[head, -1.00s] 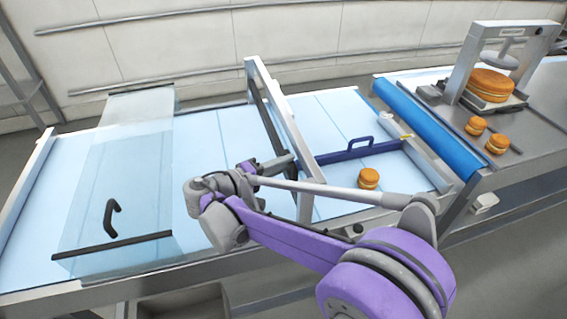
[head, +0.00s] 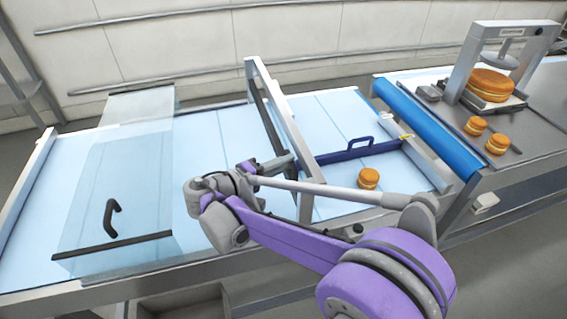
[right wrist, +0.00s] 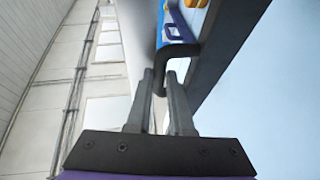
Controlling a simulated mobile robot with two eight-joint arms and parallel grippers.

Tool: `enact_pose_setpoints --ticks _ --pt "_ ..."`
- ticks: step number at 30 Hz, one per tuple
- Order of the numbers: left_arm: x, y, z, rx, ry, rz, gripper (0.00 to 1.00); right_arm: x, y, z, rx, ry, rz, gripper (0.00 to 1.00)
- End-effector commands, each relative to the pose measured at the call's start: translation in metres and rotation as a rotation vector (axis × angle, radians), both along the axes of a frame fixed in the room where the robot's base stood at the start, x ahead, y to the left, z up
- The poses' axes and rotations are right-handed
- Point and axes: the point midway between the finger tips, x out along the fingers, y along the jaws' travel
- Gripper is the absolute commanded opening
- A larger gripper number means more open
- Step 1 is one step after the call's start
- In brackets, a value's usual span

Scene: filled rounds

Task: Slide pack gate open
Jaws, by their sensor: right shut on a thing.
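The pack gate (head: 266,122) is a dark upright panel in a pale metal frame (head: 285,112) that spans the light-blue belt. In the right wrist view the gate's panel (right wrist: 224,55) is dark grey, with a bent dark handle (right wrist: 168,56) on it. My right gripper (head: 281,163) reaches the gate from its left side in the head view. In the right wrist view its fingers (right wrist: 166,92) are shut on the handle. The head view does not show the handle clearly behind my gripper and arm. My left gripper is not in view.
Past the frame lie a blue bar with a handle (head: 361,144) and a filled round (head: 368,178) on the belt. A clear hood (head: 110,190) covers the left belt. At right, a press (head: 455,75) holds a large round (head: 490,84), with two small rounds (head: 476,126) nearby.

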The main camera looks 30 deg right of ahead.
Motion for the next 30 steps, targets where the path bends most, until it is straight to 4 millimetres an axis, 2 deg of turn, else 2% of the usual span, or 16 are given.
enact_pose_setpoints --ticks 7,15,16,20,21,30 --pt "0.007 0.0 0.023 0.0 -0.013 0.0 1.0 0.001 0.0 0.034 -0.003 -0.003 0.0 0.0" --pt "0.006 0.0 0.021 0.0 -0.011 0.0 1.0 0.0 0.0 0.032 -0.002 0.0 0.001 0.0" --pt "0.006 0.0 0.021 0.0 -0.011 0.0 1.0 0.0 0.0 0.032 -0.002 0.0 0.001 0.23" --pt "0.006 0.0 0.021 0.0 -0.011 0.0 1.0 0.0 0.0 0.031 -0.001 0.0 0.001 0.47" --pt "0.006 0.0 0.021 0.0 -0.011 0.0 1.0 0.0 0.0 0.031 -0.001 0.0 0.001 0.5" --pt "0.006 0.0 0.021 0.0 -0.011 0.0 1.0 0.0 0.002 0.032 -0.001 0.0 0.001 0.5"
